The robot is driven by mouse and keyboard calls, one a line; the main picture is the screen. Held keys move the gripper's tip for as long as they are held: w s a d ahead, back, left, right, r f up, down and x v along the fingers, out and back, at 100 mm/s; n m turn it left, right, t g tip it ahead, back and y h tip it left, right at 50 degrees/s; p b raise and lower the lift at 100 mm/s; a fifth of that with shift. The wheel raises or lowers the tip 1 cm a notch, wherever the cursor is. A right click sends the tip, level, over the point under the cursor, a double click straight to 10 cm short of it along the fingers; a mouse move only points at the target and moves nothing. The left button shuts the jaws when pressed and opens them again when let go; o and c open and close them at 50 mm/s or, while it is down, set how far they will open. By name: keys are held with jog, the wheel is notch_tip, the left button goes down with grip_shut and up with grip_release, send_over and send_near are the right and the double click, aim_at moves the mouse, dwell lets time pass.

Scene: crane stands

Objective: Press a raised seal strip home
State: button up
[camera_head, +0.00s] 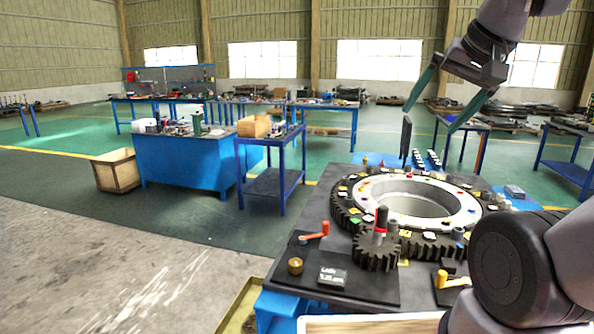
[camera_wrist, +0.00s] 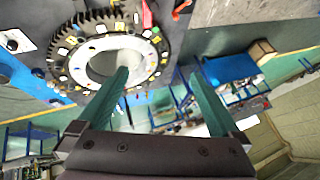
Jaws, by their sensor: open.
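A large dark toothed ring (camera_head: 345,212) lies on the black bench top, with a light grey inner ring (camera_head: 372,207) on it. Several small white, yellow, red and blue pieces sit around both rings; I cannot tell which is the raised seal strip. My gripper (camera_head: 428,120) is open and empty, its two long green fingers well above the far side of the ring. In the wrist view my gripper (camera_wrist: 160,75) shows its fingers spread, with the grey ring (camera_wrist: 85,62) behind the left finger. Nothing is between the fingers.
A small dark pinion (camera_head: 376,254) with an upright black and red post stands at the ring's near edge. An orange-handled lever (camera_head: 324,229), a brass knob (camera_head: 295,266) and a yellow-handled lever (camera_head: 442,279) are near it. A dark upright plate (camera_head: 406,136) stands behind the ring.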

jog(key=c, duration=1.5)
jog(key=shift+w+d, duration=0.1)
jog(key=shift+w, duration=0.05)
grip_shut()
jog(key=w+d+f+g+h, duration=0.1)
jog(key=w+d+f+g, duration=0.2)
jog(key=w+d+f, duration=0.3)
jog(key=w+d+f+n+g+h, duration=0.1)
jog(key=w+d+f+g, duration=0.3)
jog(key=w+f, duration=0.9)
jog(key=d+f, duration=0.1)
jog(key=d, duration=0.1)
jog(key=shift+w+d, duration=0.3)
jog(key=shift+d, duration=0.05)
